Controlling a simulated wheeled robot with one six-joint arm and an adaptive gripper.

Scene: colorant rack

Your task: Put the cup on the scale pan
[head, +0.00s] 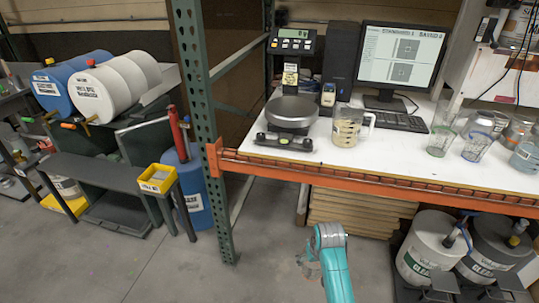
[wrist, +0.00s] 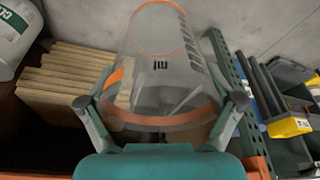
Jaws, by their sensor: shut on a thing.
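My gripper (wrist: 160,106) is shut on a clear cup (wrist: 152,62) with orange rings and dark printed marks. Its two fingers press on opposite sides of the cup near its wider, closer end. The inside of the cup looks clear. In the head view my teal arm is low in front of the table; the gripper and cup cannot be made out clearly there. The scale pan (head: 291,111) is a round grey plate on the table's left part, and it is bare. The scale's display (head: 294,34) stands on a post behind it.
A filled measuring jug (head: 346,127) stands right of the pan. Clear cups (head: 440,141) stand farther right. A monitor (head: 402,58) and keyboard are behind. An orange beam (head: 360,179) edges the white table, and a green post (head: 203,120) rises at its left.

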